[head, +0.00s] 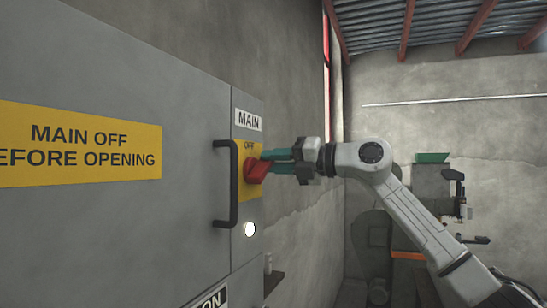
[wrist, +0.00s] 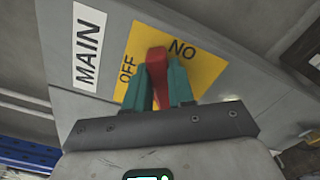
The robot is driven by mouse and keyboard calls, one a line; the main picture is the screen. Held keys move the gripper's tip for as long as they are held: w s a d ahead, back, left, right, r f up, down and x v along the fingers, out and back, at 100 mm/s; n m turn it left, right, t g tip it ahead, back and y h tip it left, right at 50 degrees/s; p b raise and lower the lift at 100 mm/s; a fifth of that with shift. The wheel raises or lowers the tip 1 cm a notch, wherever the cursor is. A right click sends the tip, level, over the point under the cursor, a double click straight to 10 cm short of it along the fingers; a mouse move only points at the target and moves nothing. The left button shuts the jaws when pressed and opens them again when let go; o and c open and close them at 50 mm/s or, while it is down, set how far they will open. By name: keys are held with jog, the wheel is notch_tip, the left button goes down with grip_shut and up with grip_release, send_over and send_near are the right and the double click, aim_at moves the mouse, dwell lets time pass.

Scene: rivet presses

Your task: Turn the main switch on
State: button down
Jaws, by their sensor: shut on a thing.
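The main switch has a red handle (head: 257,170) on a yellow plate (head: 248,185) on the grey cabinet, below the MAIN label (head: 248,120). My gripper (head: 272,160) reaches in from the right, its teal fingers shut on the red handle. In the wrist view the red handle (wrist: 157,68) stands between the two fingers of my gripper (wrist: 160,90), on the yellow plate (wrist: 205,65). OFF shows left of the handle there, and letters reading NO to its upper right. The fingers hide the handle's lower part, so its exact angle is hard to tell.
A black door handle (head: 232,185) stands out just left of the switch. A bright white lamp (head: 249,229) sits below it. A yellow warning sign (head: 80,145) is on the cabinet door. A green machine (head: 432,185) stands at the back right.

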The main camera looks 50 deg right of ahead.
jog(key=shift+w+d+f+m+p, duration=0.15)
jog(key=shift+f+m, duration=0.2)
jog(key=shift+m, duration=0.8)
jog(key=shift+s+d+f+m+p, duration=0.1)
jog(key=shift+f+m+p, duration=0.15)
jog(key=shift+m, duration=0.85)
jog(key=shift+w+d+f+m+p, duration=0.15)
jog(key=shift+f+m, duration=0.25)
jog(key=shift+m, duration=0.75)
jog(key=shift+s, duration=0.1)
jog(key=c, duration=1)
grip_release()
jog(key=shift+o, duration=0.2)
jog(key=b+v, duration=0.3)
jog(key=v, duration=0.7)
jog(key=shift+s, duration=0.4)
jog(key=shift+d, duration=0.1)
